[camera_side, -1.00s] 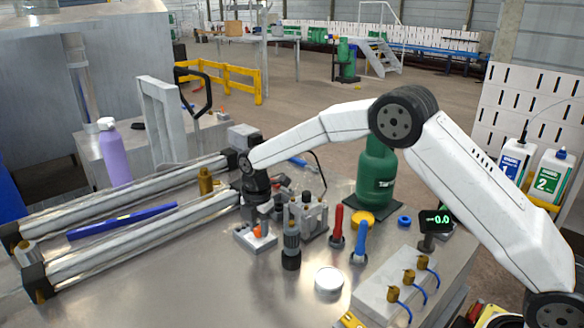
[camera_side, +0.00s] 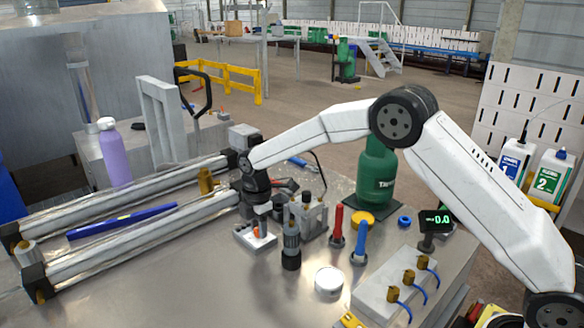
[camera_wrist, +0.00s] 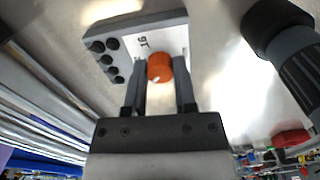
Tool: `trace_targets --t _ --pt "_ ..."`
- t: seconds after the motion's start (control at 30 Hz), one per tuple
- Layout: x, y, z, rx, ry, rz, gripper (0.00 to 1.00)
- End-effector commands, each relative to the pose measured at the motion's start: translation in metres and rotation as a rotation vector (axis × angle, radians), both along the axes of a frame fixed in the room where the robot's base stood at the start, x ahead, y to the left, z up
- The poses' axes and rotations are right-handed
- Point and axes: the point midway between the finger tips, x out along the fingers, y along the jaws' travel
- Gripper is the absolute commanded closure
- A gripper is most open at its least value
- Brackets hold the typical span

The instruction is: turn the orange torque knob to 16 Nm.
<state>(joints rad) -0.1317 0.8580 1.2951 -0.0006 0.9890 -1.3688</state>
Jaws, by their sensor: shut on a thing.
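The number 16, upside down in the wrist view, is printed beside the knob. A pale mark shows on the knob's near side. My gripper (camera_wrist: 160,75) points down with its two fingers on either side of the knob, shut on it.
A dark cylindrical tool (camera_side: 291,245) stands close to the right of the block. A metal fixture (camera_side: 308,217), a red-handled tool (camera_side: 337,225) and a blue-handled tool (camera_side: 360,240) are further right. A small display (camera_side: 436,221) reads 0.0. Aluminium rails (camera_side: 140,240) run at left.

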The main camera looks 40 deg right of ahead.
Motion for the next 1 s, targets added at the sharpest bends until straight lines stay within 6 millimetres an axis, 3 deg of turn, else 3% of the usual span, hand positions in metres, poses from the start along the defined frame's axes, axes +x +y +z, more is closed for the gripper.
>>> trace_targets --t 1.0 --pt "-0.0006 0.0016 0.0007 0.001 -0.002 -0.963 1.00"
